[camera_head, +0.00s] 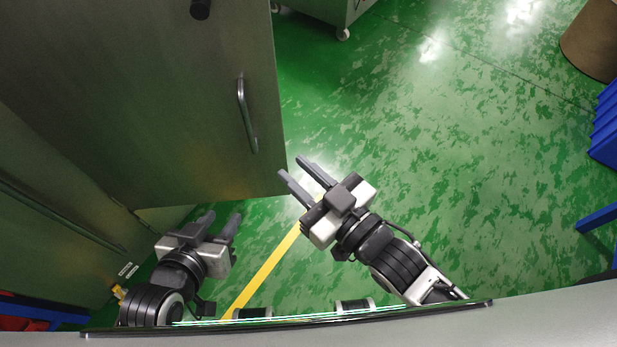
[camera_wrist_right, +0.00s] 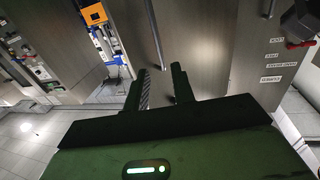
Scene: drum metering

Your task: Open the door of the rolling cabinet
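A large grey metal cabinet door panel (camera_head: 150,100) fills the upper left of the head view. A bar handle (camera_head: 247,115) sits near its right edge; it also shows as a thin upright bar (camera_wrist_right: 154,32) in the right wrist view. I cannot tell whether this panel is shut or ajar. My right gripper (camera_head: 293,167) is open and empty, just off the panel's lower right corner, apart from the handle. In the right wrist view its two fingers (camera_wrist_right: 160,85) are spread below the bar. My left gripper (camera_head: 222,217) is open and empty below the panel's lower edge.
Another grey metal front (camera_head: 50,225) with a long bar stands at the far left. A wheeled unit (camera_head: 325,8) stands at the top. A brown drum (camera_head: 594,42) and blue item (camera_head: 606,125) are at the right. The green floor (camera_head: 440,140) between is clear.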

